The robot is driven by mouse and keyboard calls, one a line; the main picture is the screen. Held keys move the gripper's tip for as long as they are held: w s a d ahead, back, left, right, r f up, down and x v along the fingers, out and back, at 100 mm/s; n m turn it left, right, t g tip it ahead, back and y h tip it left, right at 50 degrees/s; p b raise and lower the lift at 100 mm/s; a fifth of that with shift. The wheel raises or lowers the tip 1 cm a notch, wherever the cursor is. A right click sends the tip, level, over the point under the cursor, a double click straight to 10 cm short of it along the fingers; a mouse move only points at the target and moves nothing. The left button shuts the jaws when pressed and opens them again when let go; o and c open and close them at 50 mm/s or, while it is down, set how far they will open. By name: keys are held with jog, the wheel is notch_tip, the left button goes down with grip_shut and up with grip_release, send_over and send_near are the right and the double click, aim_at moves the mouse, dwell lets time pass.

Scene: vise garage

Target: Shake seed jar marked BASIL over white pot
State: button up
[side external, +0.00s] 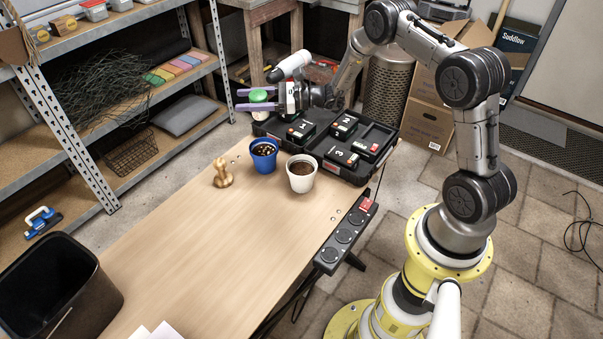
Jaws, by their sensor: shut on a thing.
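My gripper (258,98) is at the far end of the table, its purple fingers pointing left. It is shut on a green-topped jar (258,96). The jar is small here and I cannot read any marking on it. The white pot (304,184) stands upright on the table, filled with dark brown soil. My gripper and the jar are up and to the left of the white pot in the picture, beyond the blue pot, not over the white pot.
A blue pot (264,163) with speckled soil stands just left of the white pot. A wooden figure-like piece (222,176) is beside it. A black tray (346,178) with several dark boxes lies behind. A power strip (345,237) lines the right edge. The table's front is mostly clear.

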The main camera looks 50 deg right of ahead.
grip_shut()
jog(key=s, duration=1.3)
notch_tip(320, 180, down, 7)
jog(key=d+n+h, duration=0.2)
jog(key=n+h, duration=0.1)
jog(key=n, duration=1.4)
jog(key=shift+w+f, duration=0.2)
jog(key=shift+w, duration=0.1)
dwell(0.5)
